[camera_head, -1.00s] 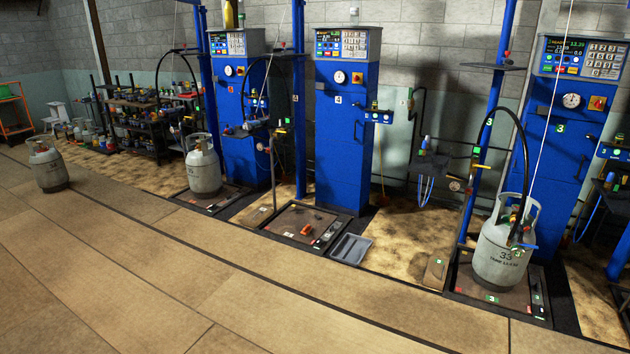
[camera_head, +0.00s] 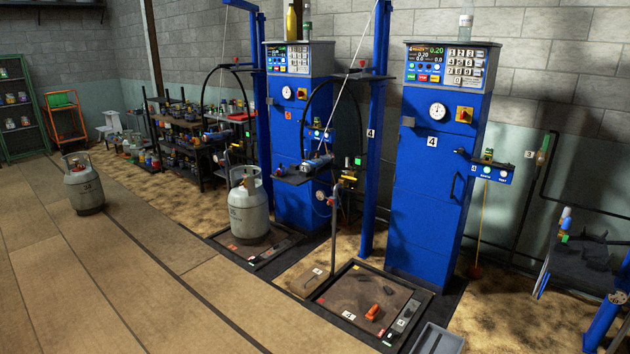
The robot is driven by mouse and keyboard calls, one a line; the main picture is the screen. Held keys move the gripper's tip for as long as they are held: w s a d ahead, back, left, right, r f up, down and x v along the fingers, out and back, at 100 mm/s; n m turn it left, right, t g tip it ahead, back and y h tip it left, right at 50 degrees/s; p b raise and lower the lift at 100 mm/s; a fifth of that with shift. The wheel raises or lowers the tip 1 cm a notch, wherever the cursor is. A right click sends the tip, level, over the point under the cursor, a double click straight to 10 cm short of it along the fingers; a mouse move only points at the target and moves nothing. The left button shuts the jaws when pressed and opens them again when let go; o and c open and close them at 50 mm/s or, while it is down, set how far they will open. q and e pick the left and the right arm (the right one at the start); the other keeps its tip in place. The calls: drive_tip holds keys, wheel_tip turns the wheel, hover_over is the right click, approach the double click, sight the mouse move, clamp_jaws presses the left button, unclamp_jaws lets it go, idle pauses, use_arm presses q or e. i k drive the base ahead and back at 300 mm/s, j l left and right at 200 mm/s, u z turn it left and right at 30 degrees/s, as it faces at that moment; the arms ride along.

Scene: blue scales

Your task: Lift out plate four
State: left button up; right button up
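Plate four (camera_head: 340,290) is a brown square plate in a dark frame on the floor, in front of the blue cabinet marked 4 (camera_head: 428,195). A white label 4 is on its front edge. No cylinder stands on it. An orange object (camera_head: 373,312) and a small dark object (camera_head: 387,290) lie on it. Neither of my grippers shows in the head view.
A grey cylinder (camera_head: 248,212) stands on the scale to the left, another (camera_head: 84,190) on the open floor at far left. A grey tray (camera_head: 437,341) lies right of plate four. A post stands behind its left side. The foreground floor is clear.

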sight(400, 323)
drive_tip(key=i+z, duration=0.15)
drive_tip(key=i, duration=0.5)
drive_tip(key=i+z, duration=0.15)
drive_tip(key=i, duration=0.45)
drive_tip(key=i+j+z, duration=0.1)
drive_tip(key=i, duration=0.55)
drive_tip(key=i+j+z, duration=0.15)
drive_tip(key=i+j, duration=0.15)
drive_tip(key=i, duration=0.3)
drive_tip(key=i+z, duration=0.45)
drive_tip(key=i, duration=0.2)
drive_tip(key=i+j+z, duration=0.1)
drive_tip(key=i+z, duration=0.35)
drive_tip(key=i, duration=0.2)
